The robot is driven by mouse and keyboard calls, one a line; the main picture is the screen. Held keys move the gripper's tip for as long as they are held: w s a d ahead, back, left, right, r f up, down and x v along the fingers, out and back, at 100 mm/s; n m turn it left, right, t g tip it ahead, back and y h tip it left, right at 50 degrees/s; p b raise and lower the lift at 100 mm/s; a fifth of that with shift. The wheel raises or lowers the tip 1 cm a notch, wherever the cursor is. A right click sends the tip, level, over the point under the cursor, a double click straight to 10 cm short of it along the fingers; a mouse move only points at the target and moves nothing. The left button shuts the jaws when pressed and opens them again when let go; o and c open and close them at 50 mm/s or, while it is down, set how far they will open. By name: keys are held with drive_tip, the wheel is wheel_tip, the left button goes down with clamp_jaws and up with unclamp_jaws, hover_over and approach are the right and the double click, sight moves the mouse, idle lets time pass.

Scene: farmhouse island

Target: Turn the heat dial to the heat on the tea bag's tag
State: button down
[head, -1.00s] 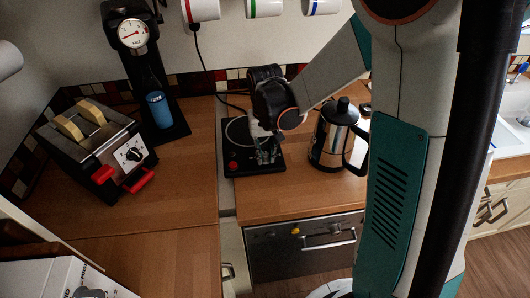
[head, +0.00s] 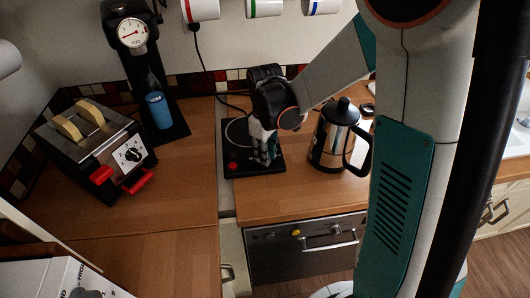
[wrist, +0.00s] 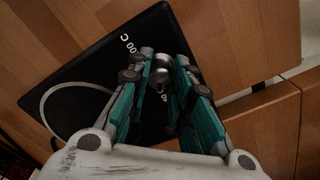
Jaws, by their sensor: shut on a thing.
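A black hot plate (head: 239,155) with a pale ring and a red spot on its front lies on the wooden counter. It also fills the upper left of the wrist view (wrist: 90,72). Its heat dial, a round metal knob (wrist: 160,66), sits between my fingertips, with white markings beside it, partly hidden. My gripper (head: 266,158) points down at the plate's front right and is shut on the dial; its fingers show in the wrist view (wrist: 161,72). The dial's setting is not readable. I cannot make out a tea bag or its tag.
A steel kettle (head: 328,139) with a black handle stands close to the right of the plate. A toaster (head: 108,140) with red levers and a stand with a gauge (head: 132,33) and blue cup (head: 158,110) are at left. The counter in front of the plate is clear.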

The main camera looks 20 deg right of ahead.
drive_tip(key=shift+n, duration=0.4)
drive_tip(key=c, duration=1.4)
unclamp_jaws()
drive_tip(key=shift+d, duration=0.15)
wheel_tip(320, 180, up, 12)
drive_tip(key=shift+s+r, duration=0.1)
